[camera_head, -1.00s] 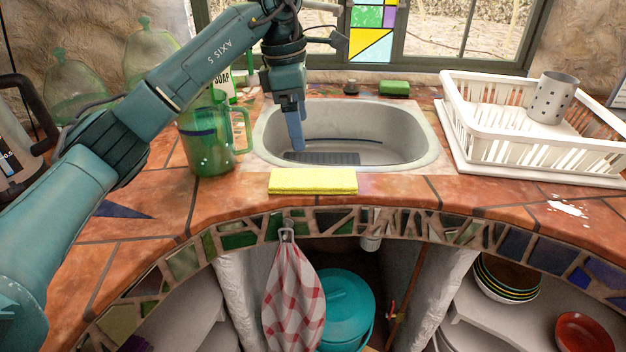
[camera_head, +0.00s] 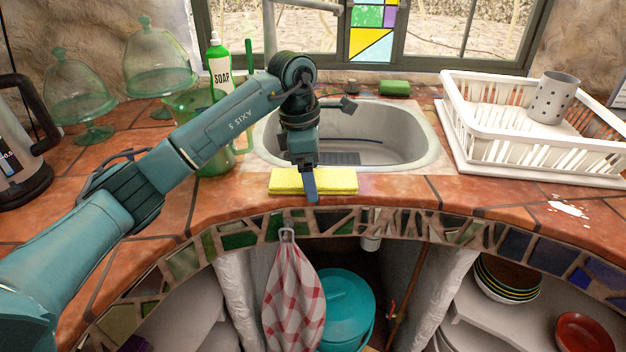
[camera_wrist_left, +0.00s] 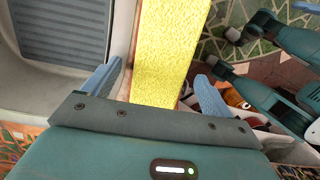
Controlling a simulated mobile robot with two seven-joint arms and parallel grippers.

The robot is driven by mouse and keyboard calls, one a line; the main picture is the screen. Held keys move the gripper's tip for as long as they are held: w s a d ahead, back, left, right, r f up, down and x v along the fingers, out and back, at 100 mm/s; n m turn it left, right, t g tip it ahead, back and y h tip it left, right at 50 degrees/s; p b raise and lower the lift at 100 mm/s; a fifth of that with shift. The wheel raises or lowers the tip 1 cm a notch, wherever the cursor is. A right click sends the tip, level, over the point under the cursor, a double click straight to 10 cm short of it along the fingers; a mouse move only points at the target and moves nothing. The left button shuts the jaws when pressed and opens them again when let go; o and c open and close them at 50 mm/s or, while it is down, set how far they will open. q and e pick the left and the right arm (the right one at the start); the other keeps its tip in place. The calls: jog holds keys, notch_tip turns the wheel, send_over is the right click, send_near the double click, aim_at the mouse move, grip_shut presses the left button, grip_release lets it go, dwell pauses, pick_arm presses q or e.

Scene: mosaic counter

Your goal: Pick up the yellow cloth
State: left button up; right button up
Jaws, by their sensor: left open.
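The yellow cloth (camera_head: 340,181) lies flat on the tiled counter, along the front edge of the sink. My left gripper (camera_head: 311,196) is directly over it in the head view, pointing down, and hides part of its middle. In the left wrist view the cloth (camera_wrist_left: 170,60) runs between the two blue fingers of my open left gripper (camera_wrist_left: 155,95). Nothing is held. I cannot tell how high the fingertips are above the cloth. My right gripper is not in view.
The sink (camera_head: 400,140) lies just behind the cloth. A green jug (camera_head: 215,155) and soap bottle (camera_head: 217,65) stand at left. A white dish rack (camera_head: 530,155) holding a grey cup stands at right. A checked towel (camera_head: 293,300) hangs below the counter edge.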

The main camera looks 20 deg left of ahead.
pick_arm(q)
jog(key=shift+c, duration=0.2)
jog(key=c, duration=1)
jog(key=shift+r, duration=0.15)
notch_tip(320, 180, up, 10)
jog(key=shift+f, duration=0.15)
jog(key=o, duration=0.3)
jog(key=shift+c, duration=1.2)
